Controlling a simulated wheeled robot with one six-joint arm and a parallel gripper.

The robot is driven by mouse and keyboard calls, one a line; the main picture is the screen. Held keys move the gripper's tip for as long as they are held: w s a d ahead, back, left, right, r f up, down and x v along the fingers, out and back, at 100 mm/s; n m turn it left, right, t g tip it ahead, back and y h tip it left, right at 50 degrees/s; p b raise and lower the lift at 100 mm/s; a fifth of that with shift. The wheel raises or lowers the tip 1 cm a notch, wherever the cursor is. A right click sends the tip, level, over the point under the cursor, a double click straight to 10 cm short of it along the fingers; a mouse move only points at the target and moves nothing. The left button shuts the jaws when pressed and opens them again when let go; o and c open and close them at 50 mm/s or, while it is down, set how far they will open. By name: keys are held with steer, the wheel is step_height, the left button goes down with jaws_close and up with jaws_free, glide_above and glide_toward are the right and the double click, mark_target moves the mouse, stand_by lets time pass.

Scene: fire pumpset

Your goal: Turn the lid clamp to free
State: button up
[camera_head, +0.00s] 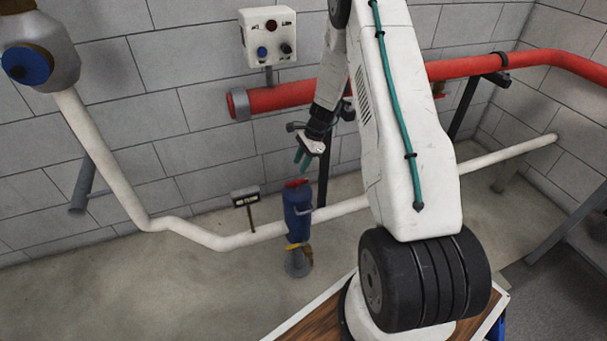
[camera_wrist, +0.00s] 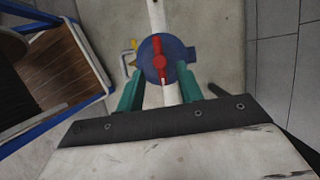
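The lid clamp (camera_wrist: 159,58) is a red bar across the round top of a blue canister (camera_wrist: 178,74) in the wrist view. In the head view the red clamp (camera_head: 296,183) sits on top of the upright blue canister (camera_head: 297,215), on the white pipe. My gripper (camera_wrist: 160,96) has two teal fingers, spread apart with the canister top showing between and beyond them. In the head view my gripper (camera_head: 303,160) points down just above the clamp, apart from it. Nothing is held.
A small black sign (camera_head: 245,196) stands left of the canister. A white pipe (camera_head: 190,232) runs low along the wall, with a red pipe (camera_head: 275,98) above. A control box (camera_head: 268,37) hangs on the block wall. Open floor lies at the left front.

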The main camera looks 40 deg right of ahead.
mark_target(297, 181)
steer(key=f, duration=0.4)
steer(key=a+f, duration=0.1)
steer(key=f, duration=0.1)
steer(key=shift+f, duration=0.15)
steer(key=shift+a+f, duration=0.25)
steer(key=shift+f, duration=0.3)
jaws_close()
